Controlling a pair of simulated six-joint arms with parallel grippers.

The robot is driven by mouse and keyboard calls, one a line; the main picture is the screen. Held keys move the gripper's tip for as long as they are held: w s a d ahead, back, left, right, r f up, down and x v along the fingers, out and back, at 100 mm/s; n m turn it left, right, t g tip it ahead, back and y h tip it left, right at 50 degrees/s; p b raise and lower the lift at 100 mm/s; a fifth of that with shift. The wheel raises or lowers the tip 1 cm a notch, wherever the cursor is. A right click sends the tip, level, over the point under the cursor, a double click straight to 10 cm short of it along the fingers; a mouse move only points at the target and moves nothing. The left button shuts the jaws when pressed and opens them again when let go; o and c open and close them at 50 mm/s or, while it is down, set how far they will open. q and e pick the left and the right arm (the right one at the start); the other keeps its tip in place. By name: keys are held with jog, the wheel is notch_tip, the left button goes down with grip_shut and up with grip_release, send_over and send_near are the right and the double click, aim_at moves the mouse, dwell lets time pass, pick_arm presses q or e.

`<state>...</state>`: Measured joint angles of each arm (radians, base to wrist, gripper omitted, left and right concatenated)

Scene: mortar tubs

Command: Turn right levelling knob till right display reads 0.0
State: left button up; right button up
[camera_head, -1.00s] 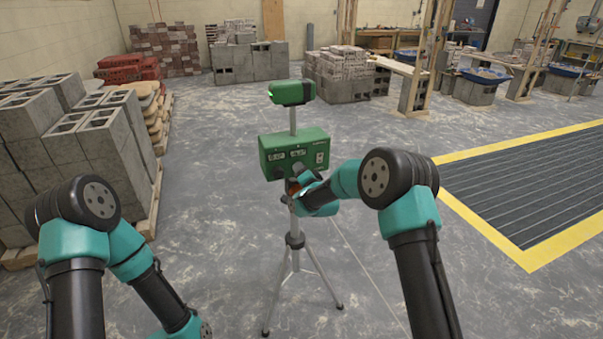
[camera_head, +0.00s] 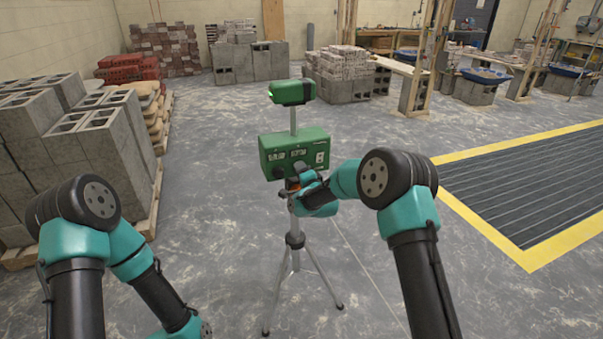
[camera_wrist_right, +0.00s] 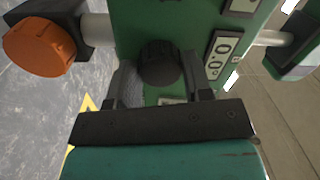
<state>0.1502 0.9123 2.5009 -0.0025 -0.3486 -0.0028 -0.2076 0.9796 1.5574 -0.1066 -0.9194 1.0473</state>
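The green levelling device (camera_head: 311,158) sits on a tripod with two small displays on its front, too small to read in the head view. In the right wrist view, the right display (camera_wrist_right: 222,50) appears sideways and seems to read 0.0; the left display (camera_wrist_right: 243,5) is cut off by the top edge. The black right levelling knob (camera_wrist_right: 159,62) lies between the two fingers of my right gripper (camera_wrist_right: 165,85). The fingers stand apart on either side of it, with a visible gap on at least one side. My left gripper is out of view; only its arm shows.
An orange knob (camera_wrist_right: 40,47) sticks out beside the device's mount. The tripod (camera_head: 294,240) stands on open grey floor. Concrete blocks on a pallet (camera_head: 85,145) are at the left, and a yellow-edged dark mat (camera_head: 535,190) is at the right.

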jog(key=o, duration=0.4)
jog(key=v, duration=1.7)
jog(key=shift+s, duration=0.25)
jog(key=s+d+f+n+g+h, duration=0.1)
jog(key=s+d+f+n+g, duration=0.15)
jog(key=f, duration=0.45)
jog(key=s+d+f+n+g, duration=0.1)
jog(key=s+d+f+g, duration=0.1)
jog(key=s+f+g, duration=0.3)
jog(key=s+d+f+n+g, duration=0.1)
jog(key=s+f+n+g, duration=0.1)
jog(key=s+f, duration=0.3)
jog(key=s+d+f+n+g, duration=0.2)
jog(key=s+f+g, duration=0.2)
jog(key=s, duration=0.8)
jog(key=s+d+f+n+g, duration=0.2)
jog(key=s+f+g, duration=0.1)
jog(key=s+f, duration=0.5)
jog(key=shift+s+d+n+g, duration=0.1)
jog(key=shift+s+n+g, duration=0.15)
jog(key=shift+s, duration=0.05)
jog(key=shift+h, duration=0.3)
